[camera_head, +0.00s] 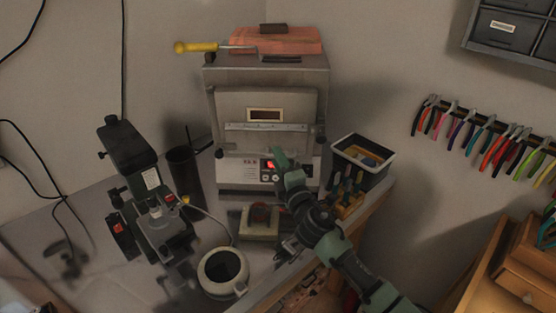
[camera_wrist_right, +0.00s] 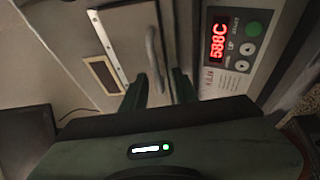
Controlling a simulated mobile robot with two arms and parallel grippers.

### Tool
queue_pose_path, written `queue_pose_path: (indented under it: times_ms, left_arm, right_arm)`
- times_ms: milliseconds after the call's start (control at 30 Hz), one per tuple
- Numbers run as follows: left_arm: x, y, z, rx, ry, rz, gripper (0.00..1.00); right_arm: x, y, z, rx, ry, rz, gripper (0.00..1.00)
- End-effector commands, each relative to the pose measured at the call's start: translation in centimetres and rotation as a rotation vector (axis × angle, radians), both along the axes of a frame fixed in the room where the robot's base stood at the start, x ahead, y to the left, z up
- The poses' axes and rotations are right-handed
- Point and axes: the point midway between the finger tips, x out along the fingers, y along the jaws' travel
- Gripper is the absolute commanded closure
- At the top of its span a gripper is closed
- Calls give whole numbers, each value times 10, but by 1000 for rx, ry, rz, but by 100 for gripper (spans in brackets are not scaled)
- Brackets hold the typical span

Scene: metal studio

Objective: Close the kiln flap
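The grey kiln (camera_head: 322,85) stands at the back of the bench. Its front flap (camera_head: 236,108), with a small window and a metal strip, hangs down over the kiln front in the head view. I cannot tell whether it sits fully flush. My right gripper (camera_head: 279,153) is at the flap's lower edge, in front of the control panel (camera_head: 240,173). In the right wrist view, the two fingers of the right gripper (camera_wrist_right: 159,88) are apart, with the curved flap handle (camera_wrist_right: 152,52) ahead of and between them. Contact is unclear. My left gripper is out of view.
A red brick (camera_head: 290,42) and a yellow-handled tool (camera_head: 195,47) lie on the kiln. A black bin (camera_head: 378,178) stands right of it. A black device (camera_head: 140,165), a dark cylinder (camera_head: 184,170) and a white pot (camera_head: 222,287) stand at left and front. Pliers hang on the right wall.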

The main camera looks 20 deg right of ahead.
Motion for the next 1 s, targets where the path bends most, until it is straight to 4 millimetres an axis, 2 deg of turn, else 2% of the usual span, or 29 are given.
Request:
queue_pose_path:
  times_ms: [300, 433, 600, 1000]
  left_arm:
    - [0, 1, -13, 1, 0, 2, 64]
    - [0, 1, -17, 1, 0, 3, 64]
    - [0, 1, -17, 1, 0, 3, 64]
    - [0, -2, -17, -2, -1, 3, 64]
  right_arm:
    - [-52, -1, -8, -1, 3, 1, 71]
    - [-66, -1, -9, 0, 2, 1, 71]
    - [-73, -1, -8, 1, 2, 0, 71]
    - [-73, -1, -8, 0, 2, 0, 71]
